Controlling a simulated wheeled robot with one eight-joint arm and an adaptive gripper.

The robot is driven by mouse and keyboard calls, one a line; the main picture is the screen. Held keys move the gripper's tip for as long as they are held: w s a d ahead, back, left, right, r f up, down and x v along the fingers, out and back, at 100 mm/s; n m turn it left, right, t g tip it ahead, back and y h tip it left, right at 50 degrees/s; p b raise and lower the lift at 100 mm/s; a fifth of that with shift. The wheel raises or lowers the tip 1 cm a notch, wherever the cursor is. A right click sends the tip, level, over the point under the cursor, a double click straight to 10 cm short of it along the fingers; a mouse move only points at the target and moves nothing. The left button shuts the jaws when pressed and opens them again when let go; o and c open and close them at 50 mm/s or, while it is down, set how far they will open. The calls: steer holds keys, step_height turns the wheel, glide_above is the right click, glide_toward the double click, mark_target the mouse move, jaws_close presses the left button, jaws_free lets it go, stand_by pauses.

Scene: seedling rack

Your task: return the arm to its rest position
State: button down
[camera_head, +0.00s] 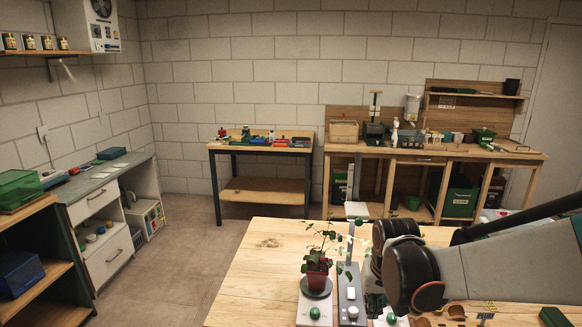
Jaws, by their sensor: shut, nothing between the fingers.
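My arm (480,265) reaches in from the right edge over the near wooden table. Its grey link and dark round joints show in the lower right. I cannot make out any gripper fingers in this view. Part of the table behind and below the arm is hidden by it.
The near wooden table (262,268) carries a potted seedling (317,270) on a pale stand, beside a grey upright device (350,291), both close to my arm's left side. Small items lie under the arm. A workbench (330,150) and a smaller table stand behind. Floor at left is clear.

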steer(key=s+r+t, duration=0.2)
steer(key=s+r, duration=0.3)
steer(key=s, duration=0.4)
steer(key=s+r+n+t, duration=0.1)
steer(key=s+r+t, duration=0.1)
steer(key=s+r, duration=0.3)
steer(key=shift+s+d+r, duration=0.2)
steer(key=shift+s, duration=2.15)
steer(key=c, duration=2.4)
jaws_free()
